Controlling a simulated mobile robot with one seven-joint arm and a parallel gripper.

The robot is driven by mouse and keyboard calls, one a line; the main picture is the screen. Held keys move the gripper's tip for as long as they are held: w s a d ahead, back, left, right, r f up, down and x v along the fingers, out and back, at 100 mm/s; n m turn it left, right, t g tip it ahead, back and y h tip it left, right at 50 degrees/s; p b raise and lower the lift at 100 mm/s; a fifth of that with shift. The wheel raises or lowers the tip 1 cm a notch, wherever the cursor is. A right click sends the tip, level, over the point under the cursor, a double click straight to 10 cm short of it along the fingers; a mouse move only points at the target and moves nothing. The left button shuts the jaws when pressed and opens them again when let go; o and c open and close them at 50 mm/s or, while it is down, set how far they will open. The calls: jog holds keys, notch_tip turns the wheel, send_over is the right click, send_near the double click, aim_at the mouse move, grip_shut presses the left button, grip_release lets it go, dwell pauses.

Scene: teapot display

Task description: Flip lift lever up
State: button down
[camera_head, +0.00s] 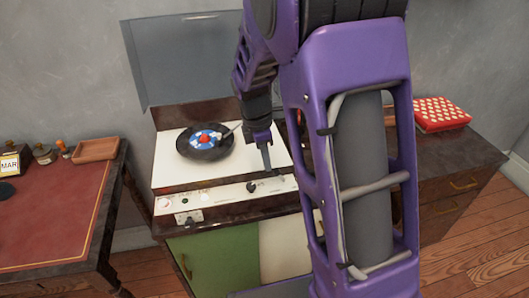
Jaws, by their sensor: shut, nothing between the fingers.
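A record player with a white top plate (172,171) stands on a cabinet in the middle of the head view. A black record (184,149) with a blue and white label and a red centre lies on it. The tonearm (229,130) is at the right of the record, partly behind my arm. My gripper (267,168) is shut and empty, pointing down at the right part of the top plate, near the front edge. I cannot tell if it touches anything. The lift lever cannot be made out; it is small or hidden by my gripper.
A front panel with a dark knob (252,187) and a socket plate (187,218) runs below the top plate. A clear lid (190,60) stands raised behind. A red-topped desk (45,215) is at left. A red patterned box (440,114) is at right. My arm hides much of the right.

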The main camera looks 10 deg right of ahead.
aim_at(280, 175)
jog(key=shift+d+f, duration=0.15)
jog(key=shift+f, duration=0.75)
jog(key=shift+d+f, duration=0.15)
jog(key=shift+f, duration=0.75)
jog(key=shift+w+d+r, duration=0.1)
jog(key=shift+d+y, duration=0.1)
jog(key=shift+y, duration=0.2)
